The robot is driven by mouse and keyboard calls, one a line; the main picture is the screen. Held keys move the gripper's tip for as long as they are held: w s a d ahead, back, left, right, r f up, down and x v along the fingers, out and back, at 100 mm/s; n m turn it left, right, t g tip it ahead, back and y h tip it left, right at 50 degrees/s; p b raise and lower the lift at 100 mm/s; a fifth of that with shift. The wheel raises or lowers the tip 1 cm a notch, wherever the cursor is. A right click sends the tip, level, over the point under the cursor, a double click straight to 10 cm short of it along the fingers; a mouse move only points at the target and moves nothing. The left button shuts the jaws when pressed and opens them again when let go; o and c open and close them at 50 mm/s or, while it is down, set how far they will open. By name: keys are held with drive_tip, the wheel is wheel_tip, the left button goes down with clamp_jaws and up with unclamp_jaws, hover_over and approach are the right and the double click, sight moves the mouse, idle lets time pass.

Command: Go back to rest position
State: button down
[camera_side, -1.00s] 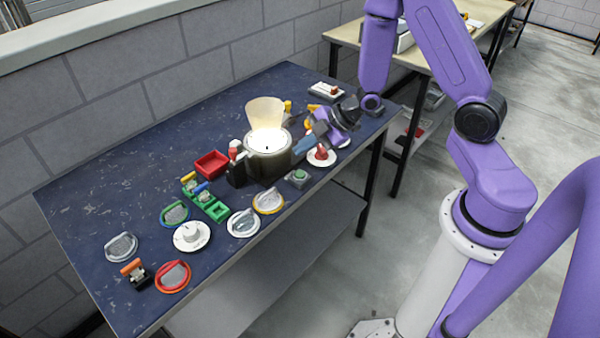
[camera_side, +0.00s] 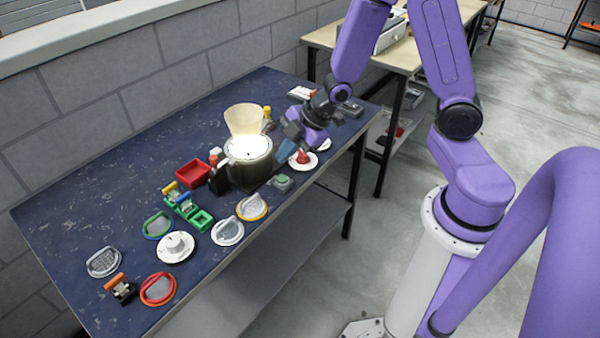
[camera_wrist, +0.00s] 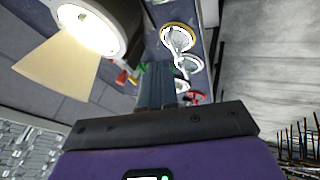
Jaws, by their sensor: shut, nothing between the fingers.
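My gripper (camera_side: 287,146) is at the right part of the dark blue table (camera_side: 100,165), just right of a dark round pot (camera_side: 250,173) with a bright glowing top. In the wrist view its dark fingers (camera_wrist: 156,82) are together with nothing between them. Their tips point along the row of items on the table. The pot also shows close by at the upper left of the wrist view (camera_wrist: 128,18). I cannot make out a truck for certain.
White dials, including one with a red knob (camera_side: 303,160), lie beside the gripper. A red tray (camera_side: 193,173), a green holder (camera_side: 202,220) and several round discs lie to the left. A brick wall runs behind. The floor at right is open.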

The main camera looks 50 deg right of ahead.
drive_tip(key=s+r+m+g+h, duration=0.1)
drive_tip(key=s+r, duration=0.2)
drive_tip(key=s, duration=0.5)
drive_tip(key=s+r+m+g+h, duration=0.1)
drive_tip(key=s+r+g, duration=0.1)
drive_tip(key=s+r, duration=0.2)
drive_tip(key=s+a+r+m+g+h, duration=0.1)
drive_tip(key=s+r, duration=0.3)
drive_tip(key=s, duration=0.7)
drive_tip(key=shift+s+m+g, duration=0.3)
drive_tip(key=shift+g, duration=0.3)
